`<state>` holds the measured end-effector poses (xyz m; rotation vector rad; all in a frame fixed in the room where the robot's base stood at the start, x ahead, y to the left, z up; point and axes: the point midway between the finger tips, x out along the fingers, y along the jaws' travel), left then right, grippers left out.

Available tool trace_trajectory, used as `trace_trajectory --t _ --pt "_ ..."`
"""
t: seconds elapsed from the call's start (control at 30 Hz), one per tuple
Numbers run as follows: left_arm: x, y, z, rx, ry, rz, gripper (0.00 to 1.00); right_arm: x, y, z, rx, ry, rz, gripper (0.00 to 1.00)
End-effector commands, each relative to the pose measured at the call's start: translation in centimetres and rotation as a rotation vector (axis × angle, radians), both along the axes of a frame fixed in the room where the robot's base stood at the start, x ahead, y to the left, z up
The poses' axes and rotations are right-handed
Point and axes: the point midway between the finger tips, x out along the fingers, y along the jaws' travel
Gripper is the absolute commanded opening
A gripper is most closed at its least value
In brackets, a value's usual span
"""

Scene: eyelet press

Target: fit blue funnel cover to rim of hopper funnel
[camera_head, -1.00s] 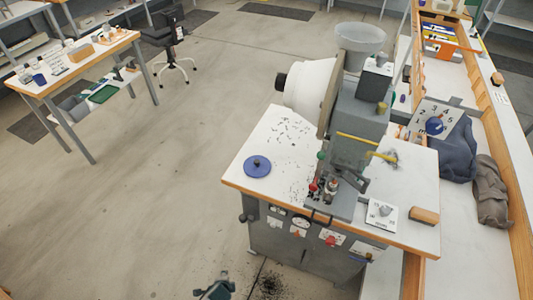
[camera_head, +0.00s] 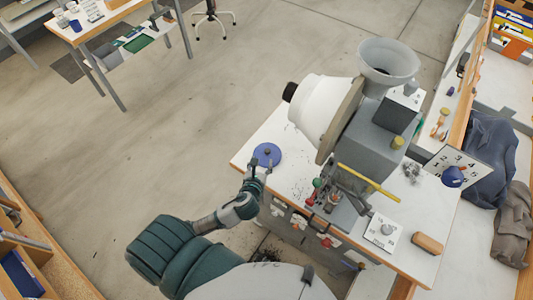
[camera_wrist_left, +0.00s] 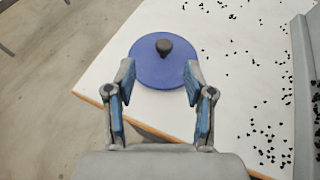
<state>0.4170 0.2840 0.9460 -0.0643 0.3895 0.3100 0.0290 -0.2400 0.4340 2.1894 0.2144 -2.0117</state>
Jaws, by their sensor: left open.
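The blue funnel cover (camera_head: 267,154) is a flat round disc with a dark knob, lying on the white table top near its left corner. In the left wrist view the cover (camera_wrist_left: 160,71) lies just ahead, its knob between the fingers' line. My left gripper (camera_head: 258,166) is at the cover's near edge; in the left wrist view its two fingers (camera_wrist_left: 160,82) are spread and empty, on either side of the cover. The hopper funnel (camera_head: 388,62) is a grey open cone on top of the press, its rim uncovered. My right gripper is not in view.
The press (camera_head: 372,142) with its white round housing (camera_head: 322,105) stands right of the cover. Small black eyelets (camera_wrist_left: 262,130) are scattered on the table top (camera_head: 292,134). A white box (camera_head: 384,230) and an orange-brown block (camera_head: 427,244) sit at the front right.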

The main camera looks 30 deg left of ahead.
Motion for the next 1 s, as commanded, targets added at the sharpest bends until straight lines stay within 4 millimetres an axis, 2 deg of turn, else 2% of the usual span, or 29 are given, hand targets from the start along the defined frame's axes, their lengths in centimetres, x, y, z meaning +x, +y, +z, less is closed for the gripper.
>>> trace_trajectory --t 0.1,0.37,0.63,0.93,1.0 --pt "2.1 0.4 -0.9 -0.002 -0.001 0.001 0.54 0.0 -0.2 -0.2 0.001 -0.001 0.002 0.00" --pt "4.0 1.3 -1.9 -0.004 0.000 0.002 0.54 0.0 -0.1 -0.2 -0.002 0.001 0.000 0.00" --pt "7.3 2.7 -3.7 -0.007 0.000 0.000 0.54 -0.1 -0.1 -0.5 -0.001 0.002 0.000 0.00" --pt "7.8 2.6 -3.9 -0.004 0.001 -0.001 0.54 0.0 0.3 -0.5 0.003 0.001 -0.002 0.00" --pt "7.8 2.5 -3.9 -0.003 0.001 -0.001 0.36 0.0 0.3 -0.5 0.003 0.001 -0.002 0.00"
